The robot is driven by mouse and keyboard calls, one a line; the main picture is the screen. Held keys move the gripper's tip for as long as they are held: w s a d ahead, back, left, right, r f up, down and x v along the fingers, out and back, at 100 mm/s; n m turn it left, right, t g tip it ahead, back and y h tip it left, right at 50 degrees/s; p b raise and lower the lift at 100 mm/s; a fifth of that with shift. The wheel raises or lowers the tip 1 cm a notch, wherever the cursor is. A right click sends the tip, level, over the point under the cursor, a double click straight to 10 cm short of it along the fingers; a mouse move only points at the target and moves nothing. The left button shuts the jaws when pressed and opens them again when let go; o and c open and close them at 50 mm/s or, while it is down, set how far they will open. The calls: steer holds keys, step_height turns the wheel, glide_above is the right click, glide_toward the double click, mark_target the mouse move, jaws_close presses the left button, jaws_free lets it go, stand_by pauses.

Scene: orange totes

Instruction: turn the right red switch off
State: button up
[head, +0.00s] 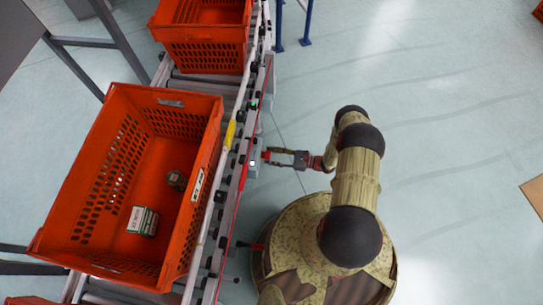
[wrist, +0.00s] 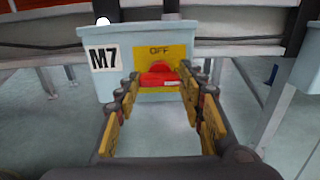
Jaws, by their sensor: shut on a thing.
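The red switch (wrist: 158,78) is a rotary knob on a yellow plate (wrist: 178,52) marked OFF at its top. Its handle lies roughly sideways, with a pale mark towards its right end. The plate is on a light grey box (wrist: 212,41) labelled M7. My gripper (wrist: 158,84) faces the plate with a finger on each side of the knob, shut on it. In the head view my gripper (head: 269,156) reaches left to the grey box (head: 253,163) at the conveyor's side; the knob is hard to make out there. Only one red switch shows clearly.
A large orange tote (head: 205,110) holding a small box (head: 143,221) and a dark item (head: 177,180) sits on the roller conveyor (head: 228,190). Another orange tote (head: 205,53) is farther along.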

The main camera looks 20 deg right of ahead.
steer(key=c, duration=0.4)
steer(key=shift+o, duration=0.2)
steer(key=shift+n, duration=0.3)
steer(key=n, duration=1.7)
steer(key=shift+n, duration=0.3)
steer(key=shift+s+f, duration=0.1)
steer(key=o, duration=1.2)
